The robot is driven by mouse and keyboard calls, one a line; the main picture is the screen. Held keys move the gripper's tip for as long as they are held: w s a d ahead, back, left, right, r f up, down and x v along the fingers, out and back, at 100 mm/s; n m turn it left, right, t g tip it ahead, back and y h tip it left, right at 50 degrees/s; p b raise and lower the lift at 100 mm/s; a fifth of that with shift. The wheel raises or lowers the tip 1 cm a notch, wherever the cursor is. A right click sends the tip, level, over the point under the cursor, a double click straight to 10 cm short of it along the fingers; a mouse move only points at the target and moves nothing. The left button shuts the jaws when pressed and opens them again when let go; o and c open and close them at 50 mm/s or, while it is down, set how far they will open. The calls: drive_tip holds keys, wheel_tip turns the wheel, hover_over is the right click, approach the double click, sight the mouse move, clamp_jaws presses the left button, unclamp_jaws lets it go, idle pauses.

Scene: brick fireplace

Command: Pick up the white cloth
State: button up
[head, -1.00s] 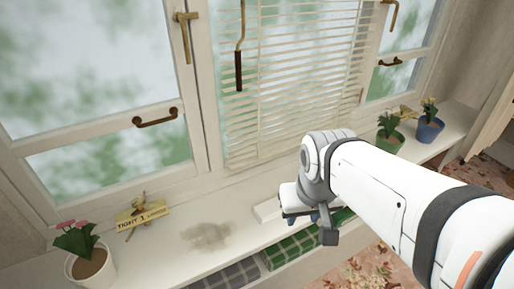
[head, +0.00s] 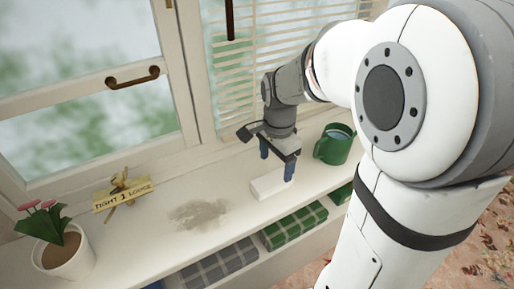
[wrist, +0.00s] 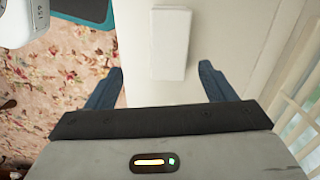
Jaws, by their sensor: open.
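The white cloth (head: 268,186) is a folded, flat rectangular block lying on the white window sill. It also shows in the wrist view (wrist: 170,45), lying ahead of and roughly between the finger lines. My gripper (head: 277,164) is open, with its blue fingers pointing down just above and behind the cloth. In the wrist view my gripper (wrist: 160,73) has its fingers spread wider than the cloth, with nothing between them. I cannot tell the exact height of the fingertips above the sill.
A green mug (head: 333,146) stands right of the cloth. A grey smudge (head: 201,214) marks the sill to the left. Further left are a small sign (head: 123,196) and a potted pink flower (head: 62,250). Folded plaid cloths (head: 292,226) lie on a shelf below. The window is behind.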

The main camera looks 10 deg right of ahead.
sight(272, 180)
drive_tip(key=shift+w+f+m, duration=0.25)
drive_tip(key=shift+f+m, duration=0.05)
drive_tip(key=shift+f, duration=0.25)
drive_tip(key=shift+w+f+m, duration=0.25)
drive_tip(key=shift+f+m, duration=0.05)
drive_tip(key=shift+f, duration=0.2)
drive_tip(key=f, duration=0.3)
drive_tip(key=f+b, duration=0.1)
drive_tip(key=f, duration=0.3)
drive_tip(key=shift+w+a, duration=0.1)
drive_tip(key=shift+w, duration=0.1)
drive_tip(key=c, duration=1.1)
